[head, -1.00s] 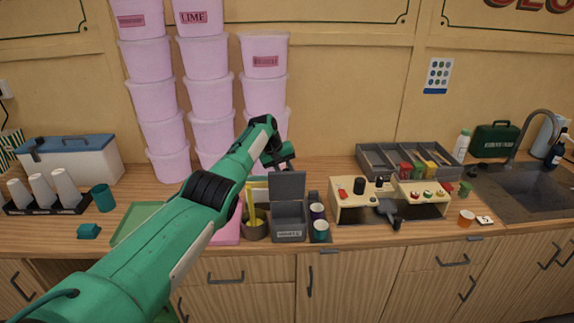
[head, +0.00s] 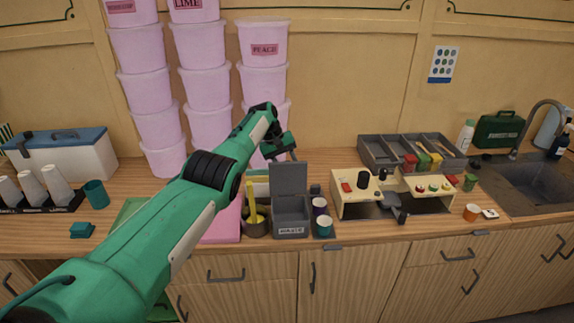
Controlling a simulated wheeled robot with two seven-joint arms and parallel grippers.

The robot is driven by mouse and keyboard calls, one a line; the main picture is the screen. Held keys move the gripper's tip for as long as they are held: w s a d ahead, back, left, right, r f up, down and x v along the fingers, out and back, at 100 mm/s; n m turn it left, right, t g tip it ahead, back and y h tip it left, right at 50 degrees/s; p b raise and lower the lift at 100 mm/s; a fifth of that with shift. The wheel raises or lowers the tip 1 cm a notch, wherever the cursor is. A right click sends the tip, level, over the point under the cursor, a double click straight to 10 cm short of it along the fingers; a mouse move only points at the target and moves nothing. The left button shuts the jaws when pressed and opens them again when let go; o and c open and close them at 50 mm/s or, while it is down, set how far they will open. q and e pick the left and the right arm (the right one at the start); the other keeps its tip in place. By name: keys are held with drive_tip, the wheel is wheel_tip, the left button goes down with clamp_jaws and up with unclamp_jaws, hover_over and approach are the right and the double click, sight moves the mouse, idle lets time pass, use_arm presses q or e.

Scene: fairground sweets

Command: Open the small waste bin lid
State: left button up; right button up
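The small waste bin (head: 291,217) is a grey box with a white label, standing near the counter's front edge. Its lid (head: 288,178) stands upright at the back, so the bin is open. My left arm comes in from the left, and its dark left gripper (head: 288,150) is just behind and above the raised lid. The fingers are small and partly hidden, so I cannot tell whether they are open or shut, or whether they touch the lid. My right gripper is not in view.
A brown pot (head: 257,222) with yellow-handled tools is close on the bin's left. Dark and teal cups (head: 324,226) stand on its right. Stacked pink tubs (head: 263,85) rise behind. A cream stand (head: 390,190) is farther right.

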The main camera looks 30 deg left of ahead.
use_arm(q)
drive_tip(key=shift+a+r, duration=0.15)
drive_tip(key=shift+r, duration=0.25)
drive_tip(key=b+v, duration=0.3)
drive_tip(key=v, duration=1)
drive_tip(key=shift+f, duration=0.1)
